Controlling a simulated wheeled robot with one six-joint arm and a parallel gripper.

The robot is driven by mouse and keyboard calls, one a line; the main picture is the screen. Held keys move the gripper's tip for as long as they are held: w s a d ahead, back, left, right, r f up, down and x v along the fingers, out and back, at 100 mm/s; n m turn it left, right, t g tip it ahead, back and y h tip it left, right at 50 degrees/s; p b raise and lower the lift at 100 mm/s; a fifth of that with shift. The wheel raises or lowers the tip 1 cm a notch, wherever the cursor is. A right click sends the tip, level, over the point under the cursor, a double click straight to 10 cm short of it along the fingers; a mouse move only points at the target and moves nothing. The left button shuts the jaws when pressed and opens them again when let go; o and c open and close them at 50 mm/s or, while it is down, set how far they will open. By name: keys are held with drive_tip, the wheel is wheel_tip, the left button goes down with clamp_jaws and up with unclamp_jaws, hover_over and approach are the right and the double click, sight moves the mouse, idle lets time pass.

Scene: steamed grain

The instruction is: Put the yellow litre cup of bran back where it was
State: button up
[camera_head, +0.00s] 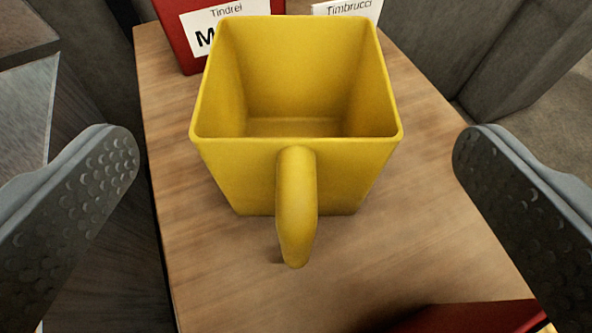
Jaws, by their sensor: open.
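The yellow litre cup (325,178) stands upright on a wooden surface (430,240) in the middle of the camera view. It is square and tapers toward its base. Its handle (296,205) faces me. I look down into it, and the inside looks empty; no bran shows. My gripper (296,160) is open, with one finger on each side of the cup. Both fingers are well apart from the cup and the handle, and nothing is between them but the cup farther off.
A red box (177,35) with a white label reading "Tindrei" stands behind the cup. A white label reading "Timbrucci" (348,9) is beside it. Another red thing (470,318) shows at the bottom right edge. Bare wood lies left and right of the cup. Grey blocks flank the surface.

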drive_tip(key=v, duration=0.4)
drive_tip(key=shift+s+r, duration=0.1)
drive_tip(key=shift+s, duration=0.2)
drive_tip(key=s+a+r, duration=0.2)
drive_tip(key=s+a, duration=0.2)
drive_tip(key=a, duration=0.6)
drive_tip(key=s+a+r, duration=0.2)
drive_tip(key=s+a, duration=0.2)
drive_tip(key=a, duration=0.6)
drive_tip(key=s+a+r+t, duration=0.2)
drive_tip(key=s+a, duration=0.6)
drive_tip(key=s, duration=0.1)
drive_tip(key=s+a+r+t+y, duration=0.1)
drive_tip(key=s+a+r+t, duration=0.1)
drive_tip(key=s+a, duration=0.6)
drive_tip(key=shift+s+r+n, duration=0.3)
drive_tip(key=shift+s+r, duration=0.05)
drive_tip(key=shift+r, duration=0.25)
drive_tip(key=shift+c, duration=0.4)
